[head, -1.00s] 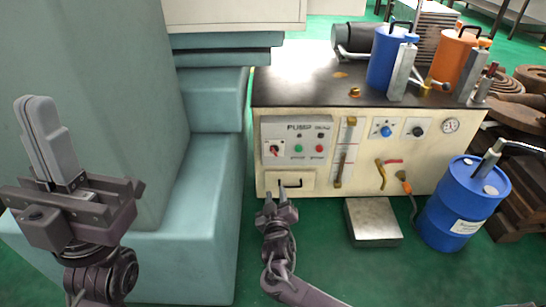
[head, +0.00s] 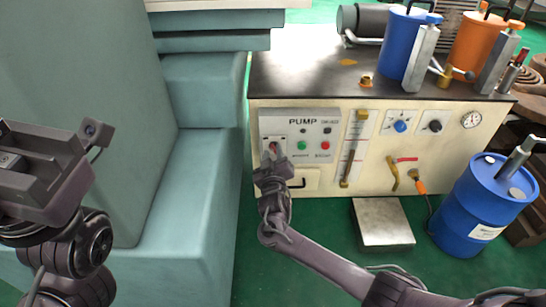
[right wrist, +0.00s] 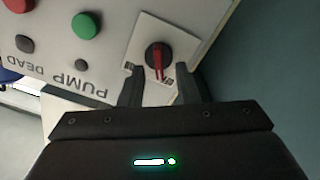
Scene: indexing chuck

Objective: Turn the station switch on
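The station switch (right wrist: 158,58) is a dark round knob with a red handle on a white plate. In the head view it is at the left of the pump panel (head: 315,118), mostly hidden by my right gripper (head: 272,153). In the right wrist view my right gripper (right wrist: 160,72) is open. Its two dark fingers stand on either side of the switch, with visible space between each finger and the red handle. I cannot tell whether the tips reach the knob's depth. My left gripper's body (head: 42,172) is at the left edge of the head view; its fingers do not show clearly.
A green button (right wrist: 85,26) and a red button (head: 325,146) sit beside the switch. A drawer handle (head: 296,183) is below it. A teal machine (head: 195,190) stands close on the left. A blue drum (head: 470,215) and a metal block (head: 383,222) are on the right floor.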

